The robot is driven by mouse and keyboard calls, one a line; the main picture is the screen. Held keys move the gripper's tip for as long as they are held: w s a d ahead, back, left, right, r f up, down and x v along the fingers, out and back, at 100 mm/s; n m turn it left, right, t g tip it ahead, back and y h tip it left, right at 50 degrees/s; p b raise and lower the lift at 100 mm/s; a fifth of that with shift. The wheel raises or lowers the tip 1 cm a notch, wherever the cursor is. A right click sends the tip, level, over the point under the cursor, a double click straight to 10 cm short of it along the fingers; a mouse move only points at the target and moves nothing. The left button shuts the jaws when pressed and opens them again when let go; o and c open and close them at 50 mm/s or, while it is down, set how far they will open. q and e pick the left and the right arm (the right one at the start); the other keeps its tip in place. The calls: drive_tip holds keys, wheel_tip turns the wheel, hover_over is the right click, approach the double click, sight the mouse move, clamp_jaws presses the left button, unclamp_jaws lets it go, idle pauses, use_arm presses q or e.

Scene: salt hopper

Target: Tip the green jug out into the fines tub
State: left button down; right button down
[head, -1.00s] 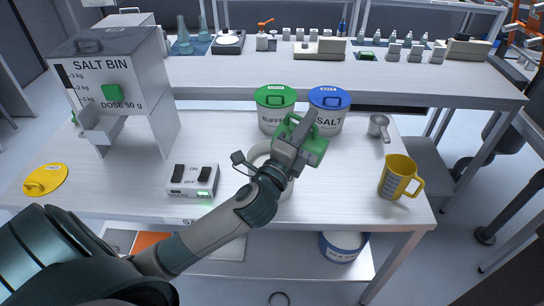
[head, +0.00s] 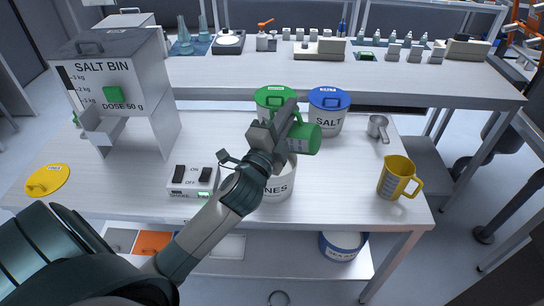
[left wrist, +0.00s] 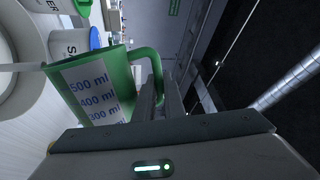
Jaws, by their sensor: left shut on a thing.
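The green jug (head: 304,138) is held by its handle in my left gripper (head: 284,124), which is shut on it. The jug lies tilted over on its side above the white fines tub (head: 278,184), whose label is partly covered by my arm. In the left wrist view the jug (left wrist: 115,85) shows its measuring scale, and the gripper fingers (left wrist: 170,98) close on the handle. I cannot see the inside of the jug or whether anything is falling. My right gripper is in neither view.
A green-lidded tub (head: 274,98) and a blue-lidded salt tub (head: 328,108) stand just behind. A yellow jug (head: 397,177) and a metal scoop (head: 378,127) are to the right. The salt bin (head: 118,85) and a switch box (head: 194,181) are to the left.

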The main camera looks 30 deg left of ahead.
use_arm(q)
drive_tip(key=shift+s+a+r+n+y+p, duration=0.1)
drive_tip(key=shift+a+n+y+p, duration=0.15)
drive_tip(key=shift+a+n, duration=0.8)
drive_tip(key=shift+s+a+r+n+y+p, duration=0.1)
drive_tip(key=shift+a+n+y+p, duration=0.15)
drive_tip(key=shift+a+n, duration=0.75)
drive_tip(key=shift+d+m, duration=0.3)
drive_tip(key=shift+m, duration=0.05)
drive_tip(key=d+m, duration=0.1)
drive_tip(key=d+m+h+b, duration=0.1)
drive_tip(key=d+m, duration=0.1)
drive_tip(key=shift+w+f, duration=0.15)
drive_tip(key=shift+w, duration=0.05)
drive_tip(key=shift+d, duration=0.1)
